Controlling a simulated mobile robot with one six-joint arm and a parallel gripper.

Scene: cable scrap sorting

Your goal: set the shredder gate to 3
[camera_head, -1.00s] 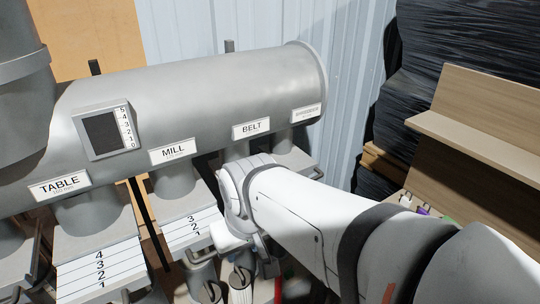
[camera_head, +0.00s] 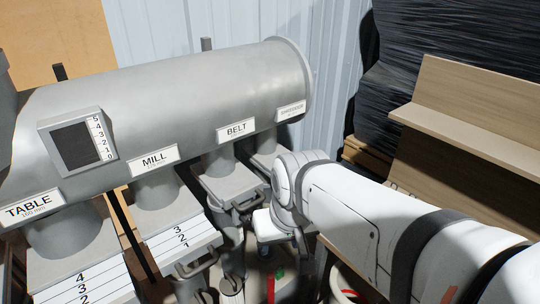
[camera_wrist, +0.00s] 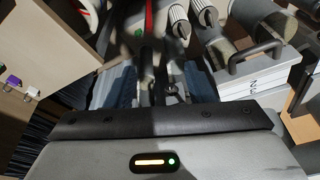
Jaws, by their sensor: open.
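The shredder label (camera_head: 291,110) is on the right end of the big grey duct in the head view. The outlet (camera_head: 265,140) below it is partly visible; its gate is mostly hidden behind my arm. In the wrist view, a gate plate (camera_wrist: 258,78) with a bar handle (camera_wrist: 256,55) and inverted numbers, 2 and 3 among them, lies to the right of my gripper (camera_wrist: 168,88). I cannot tell for sure which outlet this gate belongs to. My gripper is open and apart from the handle, with nothing seen between its fingers.
The belt gate (camera_head: 235,185), mill gate (camera_head: 182,240) and table gate (camera_head: 85,280) stand in a row to the left. Grey cylinders with handles hang near them. A wooden shelf (camera_head: 470,130) is close on the right. In the wrist view, a pegged board (camera_wrist: 40,50) stands left.

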